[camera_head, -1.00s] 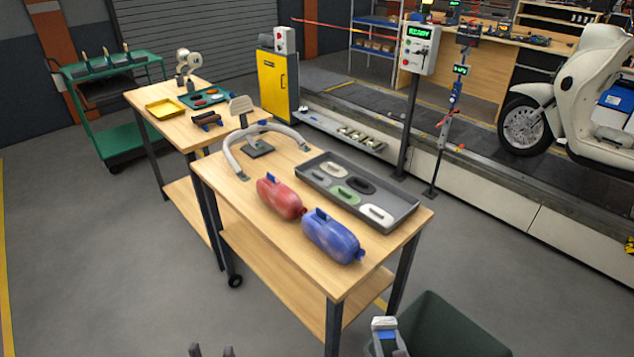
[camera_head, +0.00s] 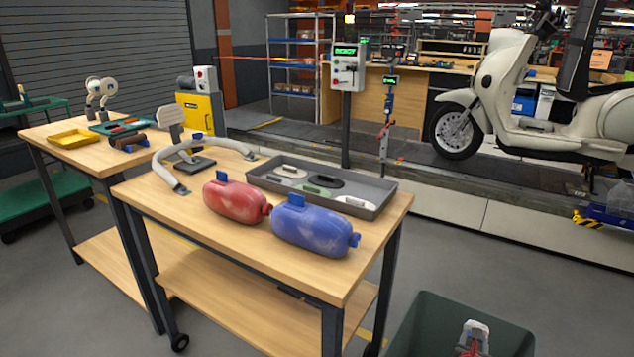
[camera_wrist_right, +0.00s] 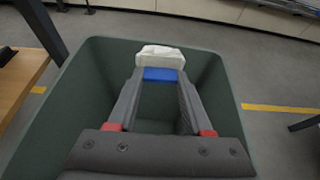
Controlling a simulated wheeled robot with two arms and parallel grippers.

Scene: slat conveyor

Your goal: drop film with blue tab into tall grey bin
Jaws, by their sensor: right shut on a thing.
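The film (camera_wrist_right: 160,55) is a small white wad with a blue tab (camera_wrist_right: 163,75). My right gripper (camera_wrist_right: 161,78) is shut on the blue tab in the right wrist view, with the white part beyond the fingertips. A dark green-grey bin (camera_wrist_right: 85,85) surrounds the held film in that view. In the head view the bin (camera_head: 430,318) stands at the bottom right, and the film (camera_head: 476,327) shows small inside its outline. I cannot tell how far above or below the rim it is. My left gripper is not in view.
A wooden table (camera_head: 290,262) left of the bin carries a red bag (camera_head: 236,202), a blue bag (camera_head: 313,229), a grey tray (camera_head: 375,203) and a curved hose (camera_head: 160,160). A scooter (camera_head: 510,110) stands behind on the conveyor. Floor right of the bin is clear.

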